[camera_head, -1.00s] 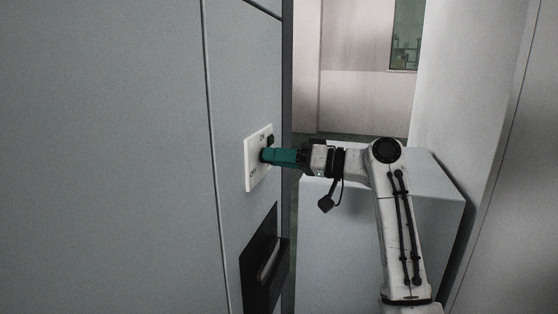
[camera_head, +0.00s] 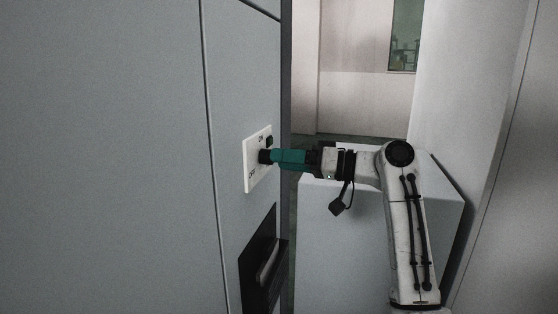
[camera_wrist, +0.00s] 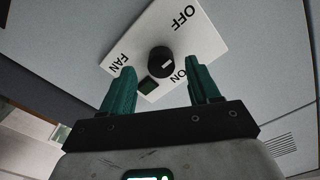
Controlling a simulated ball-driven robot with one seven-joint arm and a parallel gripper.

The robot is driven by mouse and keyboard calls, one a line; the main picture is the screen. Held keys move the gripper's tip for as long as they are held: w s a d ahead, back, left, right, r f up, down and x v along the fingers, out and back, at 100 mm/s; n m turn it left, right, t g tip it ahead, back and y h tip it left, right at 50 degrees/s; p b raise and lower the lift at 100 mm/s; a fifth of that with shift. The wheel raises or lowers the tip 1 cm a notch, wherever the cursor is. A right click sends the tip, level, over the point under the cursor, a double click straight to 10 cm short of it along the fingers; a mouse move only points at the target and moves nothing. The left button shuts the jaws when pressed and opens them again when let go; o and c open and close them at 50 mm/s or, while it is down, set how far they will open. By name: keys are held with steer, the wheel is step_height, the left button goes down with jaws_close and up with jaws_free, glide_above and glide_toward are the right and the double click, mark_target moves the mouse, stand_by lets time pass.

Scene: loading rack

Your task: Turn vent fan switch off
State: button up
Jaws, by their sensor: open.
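The white switch plate (camera_head: 253,181) is fixed to the grey panel on the left in the head view. It also shows in the wrist view (camera_wrist: 205,48), with the words OFF, ON and FAN. A round black knob (camera_wrist: 161,60) with a short pale mark stands out from it. I cannot tell surely which word the mark points to. The knob also shows in the head view (camera_head: 264,157). My gripper (camera_head: 275,157) has teal fingers and faces the knob. In the wrist view its fingers (camera_wrist: 165,72) are apart, with the knob seen between and beyond them, not gripped.
A small dark square (camera_wrist: 148,85) sits on the plate beside the knob. A black recessed handle (camera_head: 265,262) is below the plate. A pale box-shaped block (camera_head: 340,235) stands behind and below my arm. A wall (camera_head: 475,110) rises at the right.

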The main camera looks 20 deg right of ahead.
steer(key=v, duration=0.8)
steer(key=shift+s+d, duration=0.2)
steer(key=shift+f, duration=0.2)
